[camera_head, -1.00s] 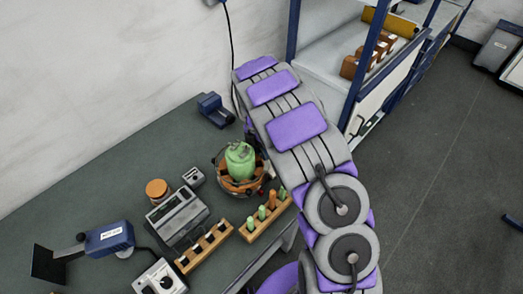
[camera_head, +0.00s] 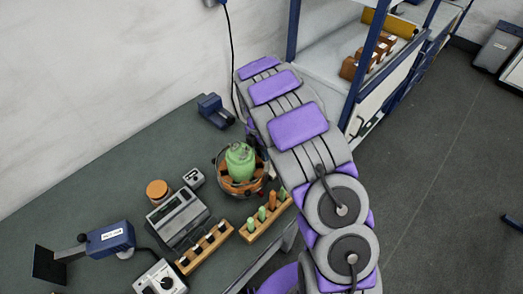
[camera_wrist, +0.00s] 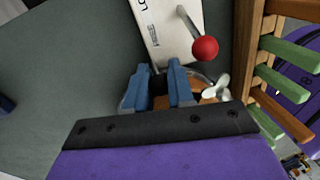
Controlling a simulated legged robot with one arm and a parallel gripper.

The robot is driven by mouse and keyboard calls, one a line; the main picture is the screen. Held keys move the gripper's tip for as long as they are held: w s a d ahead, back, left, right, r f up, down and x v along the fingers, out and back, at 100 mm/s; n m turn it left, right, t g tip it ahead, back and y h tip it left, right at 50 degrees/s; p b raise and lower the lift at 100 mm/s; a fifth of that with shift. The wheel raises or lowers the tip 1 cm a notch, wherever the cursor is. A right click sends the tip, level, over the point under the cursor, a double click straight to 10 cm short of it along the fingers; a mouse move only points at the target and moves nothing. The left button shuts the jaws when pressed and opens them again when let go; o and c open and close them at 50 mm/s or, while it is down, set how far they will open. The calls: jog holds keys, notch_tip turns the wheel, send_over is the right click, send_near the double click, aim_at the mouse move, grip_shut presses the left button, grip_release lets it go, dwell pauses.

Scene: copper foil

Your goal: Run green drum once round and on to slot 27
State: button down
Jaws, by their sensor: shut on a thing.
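The green drum (camera_head: 240,157) sits upright in a round, dark-rimmed holder with orange-brown parts (camera_head: 235,187), left of my arm in the head view. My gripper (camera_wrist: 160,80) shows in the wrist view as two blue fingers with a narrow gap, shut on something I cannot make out. Part of a round rim with orange-brown inside (camera_wrist: 210,95) and a pale winged piece (camera_wrist: 217,87) lie just right of the fingers. In the head view my arm hides the gripper. I cannot read any slot number, so I cannot tell which is slot 27.
A wooden rack (camera_head: 257,231) with green and orange pegs stands near the drum; it also shows in the wrist view (camera_wrist: 248,70). A white box (camera_wrist: 165,30) with a red-knobbed lever (camera_wrist: 204,47) lies ahead of the fingers. A grey device (camera_head: 177,218) and an orange jar (camera_head: 157,190) stand left.

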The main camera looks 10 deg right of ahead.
jog(key=shift+s+d+m, duration=0.2)
jog(key=shift+s+m, duration=0.2)
jog(key=shift+m, duration=0.1)
jog(key=c, duration=1.3)
grip_release()
jog(key=w+r+p, duration=0.1)
jog(key=r, duration=0.4)
jog(key=w+a+r+p, duration=0.1)
jog(key=r, duration=0.5)
jog(key=w+r+p, duration=0.1)
jog(key=r, duration=0.5)
jog(key=shift+w+a, duration=0.1)
jog(key=shift+a, duration=0.05)
jog(key=shift+o, duration=0.2)
